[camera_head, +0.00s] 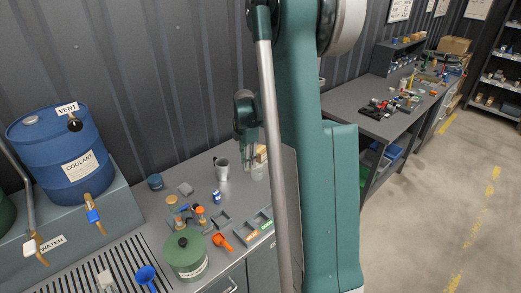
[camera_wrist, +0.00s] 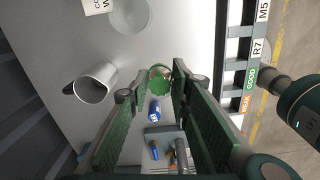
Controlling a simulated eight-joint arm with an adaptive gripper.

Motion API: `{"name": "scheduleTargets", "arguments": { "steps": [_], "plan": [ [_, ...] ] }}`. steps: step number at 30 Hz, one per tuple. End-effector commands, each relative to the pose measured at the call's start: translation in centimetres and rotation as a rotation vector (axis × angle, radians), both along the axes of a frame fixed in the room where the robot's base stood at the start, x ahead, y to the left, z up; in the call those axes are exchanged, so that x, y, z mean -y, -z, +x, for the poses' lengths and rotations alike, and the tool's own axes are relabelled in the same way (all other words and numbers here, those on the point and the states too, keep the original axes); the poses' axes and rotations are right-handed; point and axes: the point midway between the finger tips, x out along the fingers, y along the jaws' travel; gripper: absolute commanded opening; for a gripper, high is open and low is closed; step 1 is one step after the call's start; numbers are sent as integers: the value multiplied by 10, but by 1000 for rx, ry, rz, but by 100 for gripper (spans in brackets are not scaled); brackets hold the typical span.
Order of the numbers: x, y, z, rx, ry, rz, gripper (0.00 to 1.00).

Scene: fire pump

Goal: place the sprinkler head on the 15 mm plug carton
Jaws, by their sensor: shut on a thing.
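My gripper (camera_wrist: 152,86) is shut on a small round green-rimmed thing with a pale middle (camera_wrist: 160,78), which I take to be the sprinkler head. In the head view my gripper (camera_head: 250,166) points down over the back right of the bench, and the held thing is too small to make out there. A tan carton (camera_head: 261,153) stands behind my gripper, partly hidden by it and my arm. I cannot read its label, so I cannot tell whether it is the 15 mm plug carton.
A metal mug (camera_head: 222,168) and a pale clear cup (camera_head: 258,173) stand near my gripper. A small blue can (camera_head: 217,197), grey trays (camera_head: 252,237), an orange scoop-like thing (camera_head: 221,241) and a green canister (camera_head: 186,256) are nearer the front. Blue coolant drum (camera_head: 70,150) stands left.

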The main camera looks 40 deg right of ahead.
Motion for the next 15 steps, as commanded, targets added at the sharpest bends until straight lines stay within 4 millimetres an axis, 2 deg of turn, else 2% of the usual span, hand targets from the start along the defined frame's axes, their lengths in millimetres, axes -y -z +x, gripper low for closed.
{"name": "scheduleTargets", "arguments": {
  "steps": [3, 15],
  "plan": [
    [27, -8, 24, 0, 3, 0, 8],
    [116, -29, 89, 0, 7, 0, 8]
  ]
}}
